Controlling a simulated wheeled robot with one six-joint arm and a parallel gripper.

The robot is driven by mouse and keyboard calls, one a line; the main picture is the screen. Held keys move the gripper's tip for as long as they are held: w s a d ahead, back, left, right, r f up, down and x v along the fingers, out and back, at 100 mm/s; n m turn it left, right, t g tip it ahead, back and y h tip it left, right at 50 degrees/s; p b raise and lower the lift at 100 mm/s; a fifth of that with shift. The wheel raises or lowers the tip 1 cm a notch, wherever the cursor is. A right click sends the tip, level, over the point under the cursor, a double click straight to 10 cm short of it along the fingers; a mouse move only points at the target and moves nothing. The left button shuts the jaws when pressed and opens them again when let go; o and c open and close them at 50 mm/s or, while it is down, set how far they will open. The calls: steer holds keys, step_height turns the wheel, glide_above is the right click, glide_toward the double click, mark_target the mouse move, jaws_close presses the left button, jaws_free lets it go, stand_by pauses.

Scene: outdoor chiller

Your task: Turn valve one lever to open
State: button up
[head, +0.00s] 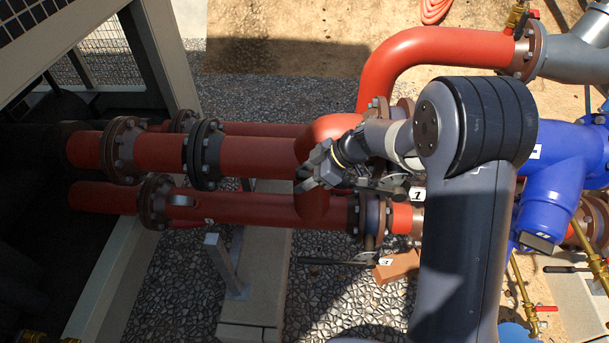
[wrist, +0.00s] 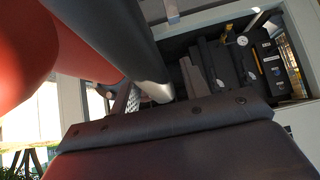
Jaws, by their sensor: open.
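A white tag that looks like a 1 (head: 416,194) hangs by the red pipe in the middle of the head view. A dark bar (head: 378,184), which looks like the valve one lever, lies to the left of the tag, partly hidden by my arm. My gripper (head: 308,176) is open in front of the vertical red pipe bend, left of that bar. I cannot tell whether a finger touches the bar. No lever can be made out for certain in the wrist view, where dark parts fill the bottom.
Red pipes (head: 258,209) with bolted flanges run left to right. Another dark lever (head: 328,262) with a tag 3 (head: 386,262) lies below. Blue pipework (head: 568,150) stands at right. A steel post (head: 224,262) rises below the pipes. The wrist view shows an open cabinet (wrist: 230,70).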

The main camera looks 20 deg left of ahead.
steer(key=shift+c, duration=0.4)
jaws_close()
stand_by(0.9)
